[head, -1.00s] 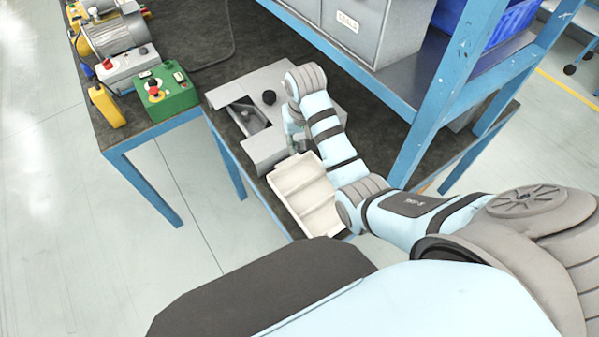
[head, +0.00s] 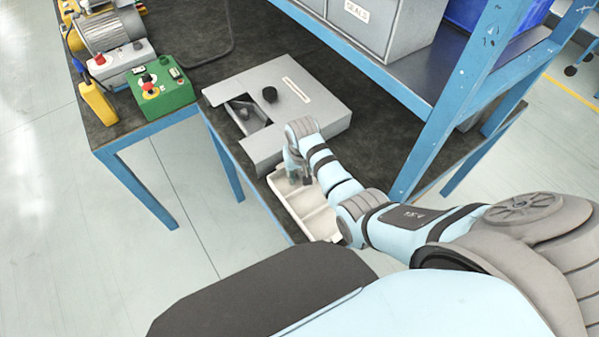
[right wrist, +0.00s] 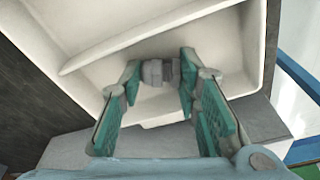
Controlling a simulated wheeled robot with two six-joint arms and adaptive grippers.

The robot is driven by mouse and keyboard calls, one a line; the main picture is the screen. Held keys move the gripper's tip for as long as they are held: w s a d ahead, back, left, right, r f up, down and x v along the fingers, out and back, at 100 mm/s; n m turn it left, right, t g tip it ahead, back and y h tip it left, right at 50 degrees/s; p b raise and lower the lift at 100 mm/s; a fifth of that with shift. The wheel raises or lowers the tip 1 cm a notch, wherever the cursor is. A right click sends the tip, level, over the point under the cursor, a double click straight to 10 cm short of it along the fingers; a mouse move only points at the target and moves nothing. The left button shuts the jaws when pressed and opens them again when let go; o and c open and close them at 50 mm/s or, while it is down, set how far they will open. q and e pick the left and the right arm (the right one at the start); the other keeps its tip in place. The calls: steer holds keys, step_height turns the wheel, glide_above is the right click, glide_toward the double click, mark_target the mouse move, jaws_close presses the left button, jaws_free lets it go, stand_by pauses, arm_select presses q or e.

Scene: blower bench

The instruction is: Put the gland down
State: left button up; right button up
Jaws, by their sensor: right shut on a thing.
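The gland (right wrist: 157,72) is a small grey fitting in the right wrist view. My right gripper (right wrist: 160,75) is shut on it, with a green-padded finger at each end. The gland shows against the inside of a white divided tray (right wrist: 215,45); I cannot tell whether it touches the tray floor. In the head view, my right gripper (head: 299,178) is over the far end of the tray (head: 318,222), and the gland is too small to make out there. My left gripper is not in view.
A grey box (head: 322,98) with an opening and a black knob stands just beyond the tray. A green control box (head: 162,92) sits on the bench to the left. A blue shelf post (head: 440,110) rises to the right of my arm.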

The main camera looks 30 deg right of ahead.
steer(key=o, duration=0.8)
steer(key=shift+s, duration=0.1)
steer(key=shift+r, duration=0.1)
steer(key=shift+r, duration=0.3)
step_height(320, 180, up, 11)
steer(key=s+p, duration=0.1)
steer(key=p, duration=0.3)
steer(key=shift+s+a+r, duration=0.15)
steer(key=shift+s+a, duration=0.05)
steer(key=shift+s, duration=0.1)
